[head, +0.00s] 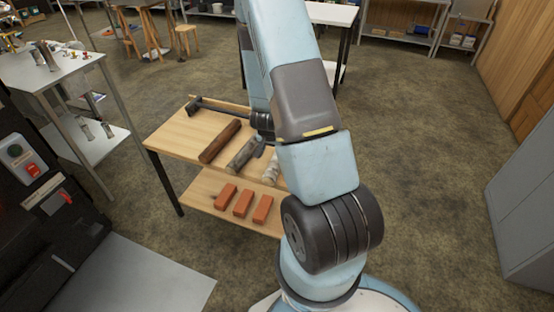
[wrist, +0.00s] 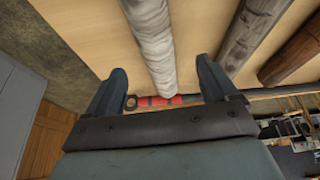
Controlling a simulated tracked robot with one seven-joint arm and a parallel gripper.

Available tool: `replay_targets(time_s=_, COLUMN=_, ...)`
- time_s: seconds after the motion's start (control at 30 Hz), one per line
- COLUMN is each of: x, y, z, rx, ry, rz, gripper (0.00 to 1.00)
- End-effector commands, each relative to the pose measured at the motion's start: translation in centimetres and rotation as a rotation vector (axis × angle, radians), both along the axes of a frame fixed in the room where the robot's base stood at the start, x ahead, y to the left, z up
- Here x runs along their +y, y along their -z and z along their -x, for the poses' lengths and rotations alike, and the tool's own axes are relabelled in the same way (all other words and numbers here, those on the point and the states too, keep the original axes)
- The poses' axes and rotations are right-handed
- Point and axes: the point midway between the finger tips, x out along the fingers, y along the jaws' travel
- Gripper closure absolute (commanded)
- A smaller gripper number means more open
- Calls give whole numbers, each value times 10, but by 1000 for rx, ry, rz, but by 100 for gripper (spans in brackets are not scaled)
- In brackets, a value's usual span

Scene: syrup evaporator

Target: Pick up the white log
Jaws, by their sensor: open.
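The white log (wrist: 152,40) lies on the light wooden table top. In the wrist view it runs from the top edge down between the two fingers of my gripper (wrist: 160,66). My gripper is open, with a finger on each side of the log and a visible gap to each. In the head view the white log (head: 270,170) shows at the right of the row of logs, partly hidden by my arm. My arm also hides most of my gripper there.
A grey log (head: 242,153) and a brown log (head: 220,141) lie left of the white one. A dark long-handled tool (head: 212,106) lies along the table's far edge. Several orange bricks (head: 243,203) sit on the lower shelf. A grey cabinet (head: 525,205) stands right; floor between is clear.

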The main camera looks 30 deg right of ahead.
Motion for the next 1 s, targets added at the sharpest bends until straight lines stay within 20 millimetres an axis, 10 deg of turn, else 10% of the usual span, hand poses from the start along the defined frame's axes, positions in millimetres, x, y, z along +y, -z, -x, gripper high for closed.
replay_targets(time_s=1.0, x=-31, y=78, z=-20, rx=-1, ry=-1, rz=0, gripper=14)
